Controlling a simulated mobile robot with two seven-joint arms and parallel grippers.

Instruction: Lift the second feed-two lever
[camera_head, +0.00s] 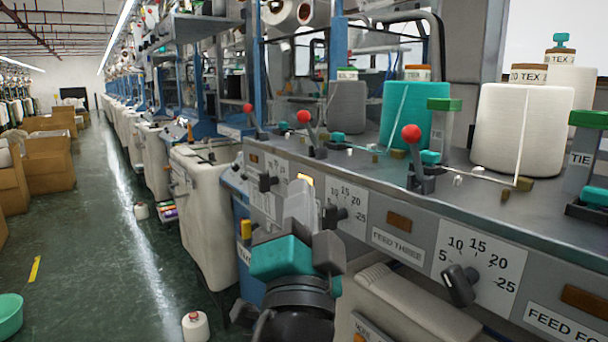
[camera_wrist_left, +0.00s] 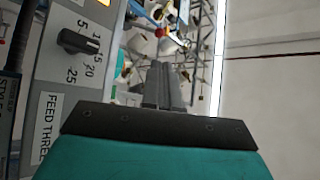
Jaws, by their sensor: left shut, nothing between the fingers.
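Three red-knobbed levers stand along the machine's top ledge: a left one (camera_head: 248,108), a middle one (camera_head: 304,118) and a right one (camera_head: 411,134). All lean somewhat, knobs up. No feed-two label is readable, so I cannot tell which lever belongs to it. My left gripper (camera_head: 300,198) is in front of the sloping panel, below the middle lever and apart from all the levers. Its fingers are shut and empty, pointing away from the camera. They also show shut in the left wrist view (camera_wrist_left: 165,85). My right gripper is not in view.
The feed-three dial (camera_head: 335,214) is just right of the left gripper; it also shows in the wrist view (camera_wrist_left: 78,42). A lit amber lamp (camera_head: 305,179) is behind the fingers. A teal yarn cone (camera_head: 414,112) and a white cone (camera_head: 520,130) stand on the ledge. The aisle (camera_head: 130,250) is mostly clear.

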